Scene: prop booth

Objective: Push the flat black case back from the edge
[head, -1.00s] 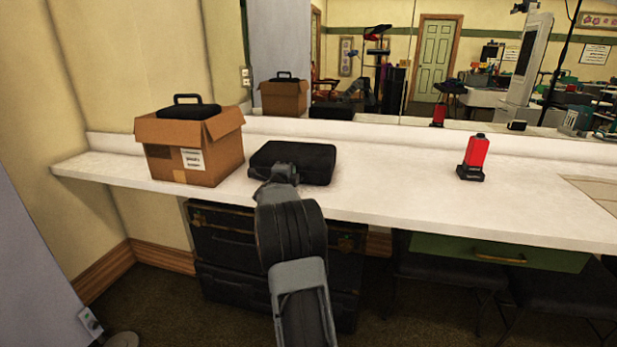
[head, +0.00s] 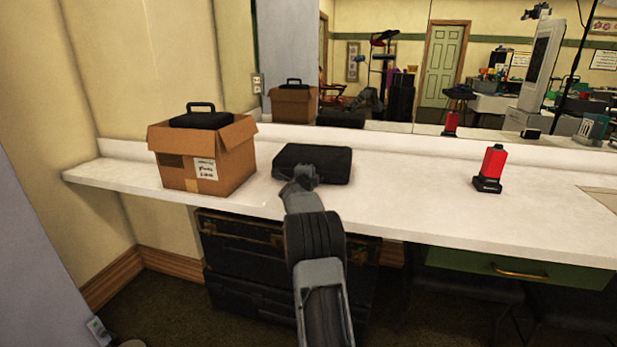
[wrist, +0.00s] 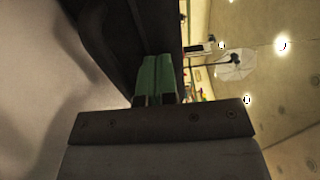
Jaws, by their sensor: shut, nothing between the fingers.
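The flat black case (head: 318,162) lies flat on the white counter (head: 410,195), right of the cardboard box, with a strip of bare counter between it and the front edge. My gripper (head: 297,176) is at the case's near side, towards its left end, and hides part of it. In the wrist view the shut green fingers (wrist: 158,68) reach up to the dark side of the case (wrist: 112,35). They appear to touch it, with nothing held between them. The exact contact is hidden in the head view.
An open cardboard box (head: 220,165) with a black handled case (head: 201,118) in its top stands to the left. A red device on a black base (head: 491,168) stands to the right. A mirror (head: 400,80) rises behind the counter's back ledge. Black trunks (head: 250,265) sit below.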

